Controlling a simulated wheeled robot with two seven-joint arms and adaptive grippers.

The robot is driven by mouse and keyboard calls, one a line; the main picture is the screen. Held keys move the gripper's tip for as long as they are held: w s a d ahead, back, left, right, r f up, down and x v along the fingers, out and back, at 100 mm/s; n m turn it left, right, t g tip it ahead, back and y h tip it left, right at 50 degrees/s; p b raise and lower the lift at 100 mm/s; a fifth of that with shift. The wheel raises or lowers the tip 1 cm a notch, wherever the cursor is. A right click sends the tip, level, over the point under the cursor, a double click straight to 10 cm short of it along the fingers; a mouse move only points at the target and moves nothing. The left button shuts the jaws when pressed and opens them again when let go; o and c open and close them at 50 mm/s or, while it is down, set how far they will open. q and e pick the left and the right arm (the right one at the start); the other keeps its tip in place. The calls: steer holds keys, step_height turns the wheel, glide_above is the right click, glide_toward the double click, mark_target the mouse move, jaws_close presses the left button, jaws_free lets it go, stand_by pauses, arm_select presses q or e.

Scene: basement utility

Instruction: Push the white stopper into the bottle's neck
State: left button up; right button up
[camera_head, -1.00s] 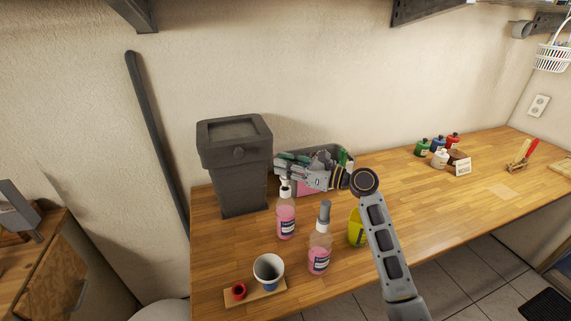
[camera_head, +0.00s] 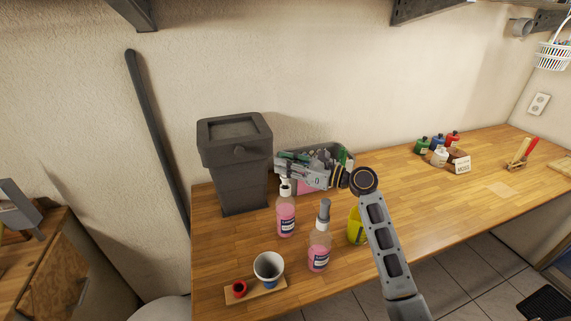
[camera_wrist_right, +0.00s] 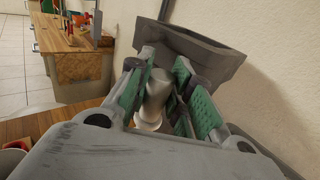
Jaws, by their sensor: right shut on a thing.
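A clear bottle (camera_head: 286,218) with pink liquid and a dark blue label stands upright on the wooden bench. A white stopper (camera_head: 286,189) shows at its top, just under my right gripper (camera_head: 284,168). In the right wrist view, the gripper's green-padded fingers (camera_wrist_right: 160,95) are shut on a pale, rounded cylinder, the stopper (camera_wrist_right: 157,88). A paler, wider rim shows beneath it. The fingers hide much of the neck, so I cannot tell how deep the stopper sits. My left gripper is out of view.
A second pink bottle (camera_head: 319,248) with a grey top stands close in front, to the right. A yellow cup (camera_head: 355,227) is partly behind my arm. A dark grey bin (camera_head: 238,170) stands left, and a grey crate (camera_head: 345,155) behind. A cup (camera_head: 268,267) and red ring (camera_head: 239,289) are in front.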

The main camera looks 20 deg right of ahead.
steer(key=shift+f+b, duration=0.4)
steer(key=shift+f, duration=1.4)
stand_by(0.7)
steer(key=o, duration=1)
steer(key=shift+s+d, duration=0.1)
steer(key=shift+v, duration=5.85)
steer(key=shift+d, duration=0.1)
